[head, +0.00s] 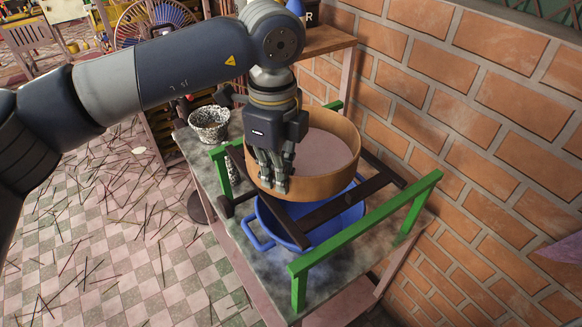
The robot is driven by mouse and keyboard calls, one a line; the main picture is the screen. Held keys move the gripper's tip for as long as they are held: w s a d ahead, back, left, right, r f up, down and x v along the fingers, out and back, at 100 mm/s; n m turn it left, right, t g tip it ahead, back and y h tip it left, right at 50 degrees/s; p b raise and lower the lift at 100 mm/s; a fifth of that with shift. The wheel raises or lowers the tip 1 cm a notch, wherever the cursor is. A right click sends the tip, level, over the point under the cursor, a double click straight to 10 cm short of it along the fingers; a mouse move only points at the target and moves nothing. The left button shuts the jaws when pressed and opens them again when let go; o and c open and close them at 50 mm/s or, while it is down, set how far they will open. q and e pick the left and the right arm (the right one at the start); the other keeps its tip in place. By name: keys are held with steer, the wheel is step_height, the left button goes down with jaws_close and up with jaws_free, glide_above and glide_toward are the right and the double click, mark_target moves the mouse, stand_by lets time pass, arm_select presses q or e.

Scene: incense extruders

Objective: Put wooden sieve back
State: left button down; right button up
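The wooden sieve (325,187) is a round, shallow frame with a tan wooden wall and a pale mesh. It is right of centre in the head view, over dark wooden bars (346,206) and a blue basin (262,244). I cannot tell whether it rests on the bars or hangs just above them. My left gripper (274,186) points down at the sieve's near-left wall, its fingers overlapping that wall. The fingers look close together, but whether they clamp the wall is unclear. My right gripper is not in view.
The bars lie between two green rails (365,229) on a worn table (335,283). A speckled pot (209,125) stands at the table's back left corner. A brick wall (480,140) closes off the right. Thin sticks litter the tiled floor (110,240) at left.

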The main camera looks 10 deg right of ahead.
arm_select(q)
steer(key=shift+w+d+f, duration=0.1)
steer(key=shift+w+d, duration=0.35)
steer(key=shift+d, duration=0.3)
steer(key=shift+w+d+p, duration=0.25)
steer(key=shift+d+p, duration=0.25)
steer(key=shift+w+d+f+p, duration=0.1)
steer(key=shift+d+f+p, duration=0.1)
steer(key=shift+f+p, duration=0.75)
steer(key=shift+f+b, duration=0.35)
steer(key=shift+f, duration=0.35)
steer(key=c, duration=1.8)
jaws_free()
steer(key=shift+a, duration=0.1)
steer(key=shift+f+p, duration=0.1)
steer(key=shift+p, duration=0.3)
steer(key=r+b, duration=0.3)
steer(key=r, duration=0.1)
steer(key=shift+d, duration=0.2)
step_height(320, 180, up, 7)
steer(key=b, duration=0.1)
steer(key=shift+s+f, duration=0.2)
steer(key=shift+s, duration=0.05)
